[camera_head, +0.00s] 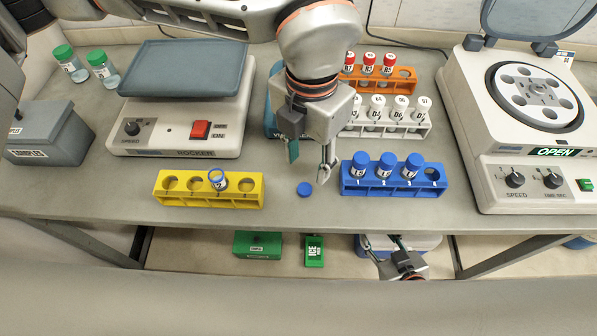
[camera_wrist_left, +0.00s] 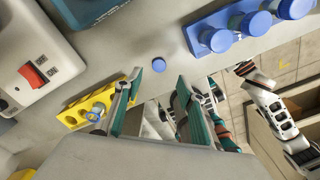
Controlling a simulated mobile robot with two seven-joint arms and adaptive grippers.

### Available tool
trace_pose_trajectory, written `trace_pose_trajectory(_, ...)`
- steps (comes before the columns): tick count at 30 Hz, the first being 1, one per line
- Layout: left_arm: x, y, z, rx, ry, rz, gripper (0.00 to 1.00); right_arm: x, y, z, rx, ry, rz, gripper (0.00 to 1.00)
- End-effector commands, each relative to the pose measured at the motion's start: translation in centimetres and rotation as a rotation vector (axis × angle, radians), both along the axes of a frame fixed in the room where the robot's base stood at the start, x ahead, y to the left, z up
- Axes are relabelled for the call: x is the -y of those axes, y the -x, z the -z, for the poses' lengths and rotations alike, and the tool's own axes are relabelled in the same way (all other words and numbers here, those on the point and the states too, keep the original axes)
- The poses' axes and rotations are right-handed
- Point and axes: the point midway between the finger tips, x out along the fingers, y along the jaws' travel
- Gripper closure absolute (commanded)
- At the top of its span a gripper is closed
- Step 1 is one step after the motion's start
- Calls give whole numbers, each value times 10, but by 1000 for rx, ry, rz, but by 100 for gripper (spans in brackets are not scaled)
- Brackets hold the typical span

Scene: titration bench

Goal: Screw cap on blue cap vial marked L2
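A loose blue cap (camera_head: 304,189) lies on the bench between the yellow rack (camera_head: 180,198) and the blue rack (camera_head: 395,187). An uncapped vial (camera_head: 218,181) stands in the yellow rack; its label is too small to read surely. In the left wrist view the cap (camera_wrist_left: 158,64) lies beyond the fingertips, and the vial (camera_wrist_left: 97,114) is left of them. My left gripper (camera_head: 309,160) is open and empty, pointing down above the bench just behind the cap. My right gripper (camera_head: 386,251) is low, in front of the bench edge, with fingers apart and nothing seen between them.
Blue-capped vials fill most of the blue rack. White (camera_head: 390,128) and orange (camera_head: 400,79) racks stand behind. A rocker (camera_head: 180,130) is at left and an open centrifuge (camera_head: 530,130) at right. Bench around the cap is clear.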

Motion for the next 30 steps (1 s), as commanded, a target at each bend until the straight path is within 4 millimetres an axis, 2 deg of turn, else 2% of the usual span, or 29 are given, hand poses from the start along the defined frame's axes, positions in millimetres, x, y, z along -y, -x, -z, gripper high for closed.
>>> trace_pose_trajectory(8,0,0,1,-1,0,1,60,1,6,5,-12,3,-2,60)
trace_pose_trajectory(16,0,1,23,-2,0,1,60,1,2,-1,-3,2,-2,60)
trace_pose_trajectory(26,-1,0,27,-1,0,0,60,1,-1,-6,6,1,-1,60)
trace_pose_trajectory(30,-3,2,41,-4,-2,-1,60,1,-1,-10,7,2,-1,60)
